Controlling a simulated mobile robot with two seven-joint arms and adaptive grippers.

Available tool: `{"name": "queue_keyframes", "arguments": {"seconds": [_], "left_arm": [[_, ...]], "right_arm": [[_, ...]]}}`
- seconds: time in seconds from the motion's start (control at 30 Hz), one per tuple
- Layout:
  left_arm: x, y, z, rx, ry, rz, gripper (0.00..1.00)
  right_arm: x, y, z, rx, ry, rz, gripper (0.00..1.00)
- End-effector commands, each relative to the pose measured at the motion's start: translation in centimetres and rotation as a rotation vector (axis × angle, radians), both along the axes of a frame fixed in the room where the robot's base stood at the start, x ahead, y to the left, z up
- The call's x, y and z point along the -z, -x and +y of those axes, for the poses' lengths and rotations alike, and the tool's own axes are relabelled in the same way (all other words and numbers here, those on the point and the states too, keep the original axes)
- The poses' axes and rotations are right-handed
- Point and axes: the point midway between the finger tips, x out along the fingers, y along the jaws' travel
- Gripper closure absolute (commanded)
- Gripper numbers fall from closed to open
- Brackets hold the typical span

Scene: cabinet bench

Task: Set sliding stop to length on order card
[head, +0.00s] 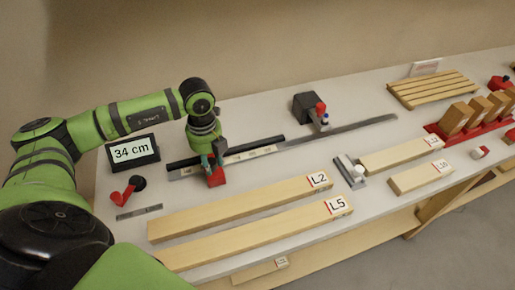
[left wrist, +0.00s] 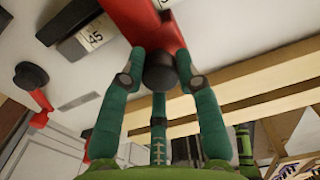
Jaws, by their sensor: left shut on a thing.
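The order card (head: 131,149) reads "34 cm" and stands upright at the back left of the bench. The red sliding stop (head: 216,178) sits at the left part of the long rail with a scale (head: 250,153). My left gripper (head: 207,160) is over the stop. In the left wrist view, its teal fingers (left wrist: 160,66) are closed around the stop's black knob, with the red stop body (left wrist: 148,22) beyond. A scale piece there shows "45" (left wrist: 95,38). The exact reading at the stop cannot be made out. My right gripper is in neither view.
Boards L2 (head: 240,205) and L5 (head: 255,232) lie in front of the rail. A red crank with a black knob (head: 128,190) lies left. A dark box (head: 307,107) stands behind the rail. A slatted rack (head: 432,88) and red block holder (head: 440,131) are right.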

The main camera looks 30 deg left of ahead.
Motion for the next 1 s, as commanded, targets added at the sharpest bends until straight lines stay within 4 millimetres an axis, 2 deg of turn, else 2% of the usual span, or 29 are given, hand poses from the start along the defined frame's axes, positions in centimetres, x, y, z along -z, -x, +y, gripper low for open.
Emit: {"name": "queue_keyframes", "arguments": {"seconds": [0.63, 0.67, 0.73, 1.0], "left_arm": [[0.2, 0.74, 0.38, 0.001, 0.002, 0.006, 0.86], [0.2, 0.74, 0.38, 0.001, 0.002, 0.006, 0.55], [0.18, 0.72, 0.38, 0.001, 0.003, 0.005, 0.41], [0.06, 0.61, 0.45, 0.0, 0.001, 0.002, 0.41]], "right_arm": [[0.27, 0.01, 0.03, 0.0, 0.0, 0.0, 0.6], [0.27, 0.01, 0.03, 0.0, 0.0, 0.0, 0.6], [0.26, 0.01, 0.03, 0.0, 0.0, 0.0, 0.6], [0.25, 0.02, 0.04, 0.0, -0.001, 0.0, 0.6]]}}
